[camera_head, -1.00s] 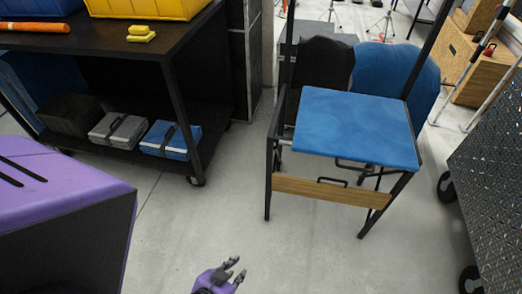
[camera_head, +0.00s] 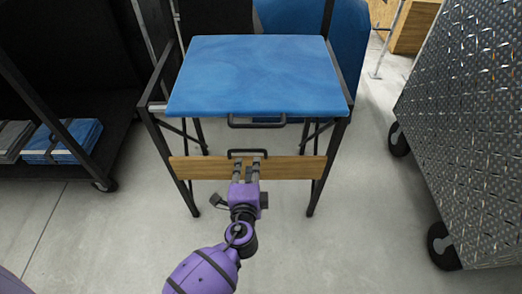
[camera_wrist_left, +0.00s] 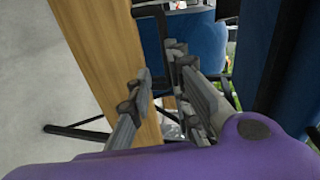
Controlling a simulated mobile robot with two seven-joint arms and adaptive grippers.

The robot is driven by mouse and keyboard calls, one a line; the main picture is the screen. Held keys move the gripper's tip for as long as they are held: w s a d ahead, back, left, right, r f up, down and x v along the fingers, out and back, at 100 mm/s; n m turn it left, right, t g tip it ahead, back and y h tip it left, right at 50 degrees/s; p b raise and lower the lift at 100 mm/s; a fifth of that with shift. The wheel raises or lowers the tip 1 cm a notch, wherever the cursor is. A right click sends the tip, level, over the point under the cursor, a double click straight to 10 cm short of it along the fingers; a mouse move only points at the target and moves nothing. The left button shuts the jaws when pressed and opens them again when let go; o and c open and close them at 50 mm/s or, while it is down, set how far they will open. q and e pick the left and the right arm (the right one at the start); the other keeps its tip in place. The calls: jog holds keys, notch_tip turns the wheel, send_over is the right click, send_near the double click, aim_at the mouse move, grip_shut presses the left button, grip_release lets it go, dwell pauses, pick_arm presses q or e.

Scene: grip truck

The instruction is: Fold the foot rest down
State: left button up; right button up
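The foot rest is a flat wooden board (camera_head: 204,168) across the front of the tall blue-seated chair (camera_head: 258,75), upright below the seat. A dark handle (camera_head: 247,151) stands at its top middle. My left gripper (camera_head: 246,161) is at the board's middle, fingers apart, tips close to the handle. In the left wrist view the fingers (camera_wrist_left: 160,65) are also apart, beside the wooden board (camera_wrist_left: 108,45). I cannot tell whether they touch the handle or board. My right gripper is not in view.
A second dark handle (camera_head: 256,122) sits under the seat's front edge. A dark cart (camera_head: 100,150) with boxes stands left. A wheeled metal diamond-plate cart (camera_head: 470,130) stands right. The floor beside the chair is clear.

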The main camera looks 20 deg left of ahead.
aim_at(246, 150)
pick_arm(q)
jog(key=shift+y, duration=0.3)
jog(key=x, duration=0.5)
jog(key=a+r+x, duration=0.1)
jog(key=x, duration=0.1)
jog(key=shift+w+f+b, duration=0.15)
jog(key=shift+w+b, duration=0.1)
jog(key=shift+b, duration=0.15)
grip_shut()
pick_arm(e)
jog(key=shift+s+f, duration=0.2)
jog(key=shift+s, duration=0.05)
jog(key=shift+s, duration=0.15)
